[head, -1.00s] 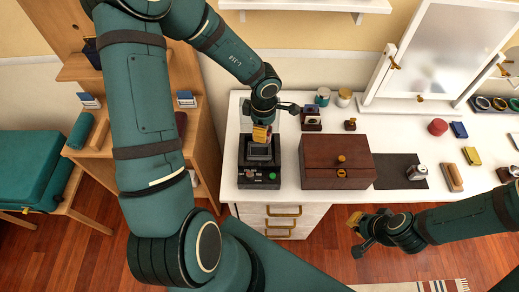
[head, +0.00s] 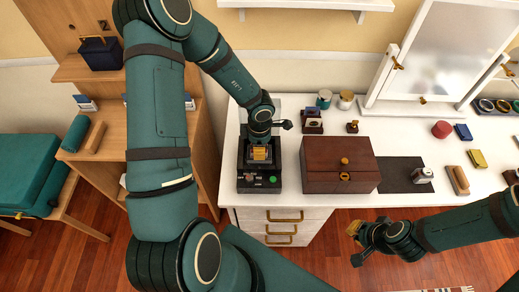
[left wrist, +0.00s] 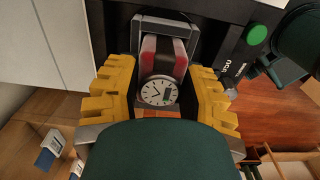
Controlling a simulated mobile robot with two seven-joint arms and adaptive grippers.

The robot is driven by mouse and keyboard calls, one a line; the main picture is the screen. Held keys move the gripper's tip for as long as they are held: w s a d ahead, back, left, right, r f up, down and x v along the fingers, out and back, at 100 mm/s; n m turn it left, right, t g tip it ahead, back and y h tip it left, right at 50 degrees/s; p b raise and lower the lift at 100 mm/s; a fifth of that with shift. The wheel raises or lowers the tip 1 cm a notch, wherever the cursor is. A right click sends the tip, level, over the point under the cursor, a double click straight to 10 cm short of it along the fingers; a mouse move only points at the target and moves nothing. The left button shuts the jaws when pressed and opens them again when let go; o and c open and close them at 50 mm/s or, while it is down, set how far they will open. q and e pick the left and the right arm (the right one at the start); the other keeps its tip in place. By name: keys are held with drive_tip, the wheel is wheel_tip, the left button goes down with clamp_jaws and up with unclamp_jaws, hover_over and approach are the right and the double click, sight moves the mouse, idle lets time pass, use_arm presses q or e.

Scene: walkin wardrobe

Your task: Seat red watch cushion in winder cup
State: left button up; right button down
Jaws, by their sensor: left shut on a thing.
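The black winder (head: 258,182) stands on the white counter, with a green and a red button on its front. My left gripper (head: 260,153) is over its cup and hides most of it in the head view. In the left wrist view, the yellow fingers (left wrist: 167,98) are shut on the red watch cushion (left wrist: 150,48), which has a dark strap and a round white watch face (left wrist: 157,91). The grey cup frame (left wrist: 165,22) is around the cushion's far end; I cannot tell how deep the cushion sits. My right gripper (head: 354,229) is in front of the counter, empty; its opening is unclear.
A brown wooden box (head: 340,172) stands close to the right of the winder. A dark mat (head: 402,178), a brush-like block (head: 457,180) and small boxes lie further right. Small stands (head: 312,121) and jars are behind. A mirror (head: 436,62) stands at the back.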

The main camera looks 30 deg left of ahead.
use_arm(q)
drive_tip(key=shift+f, duration=0.25)
drive_tip(key=shift+f, duration=0.15)
drive_tip(key=o, duration=1.1)
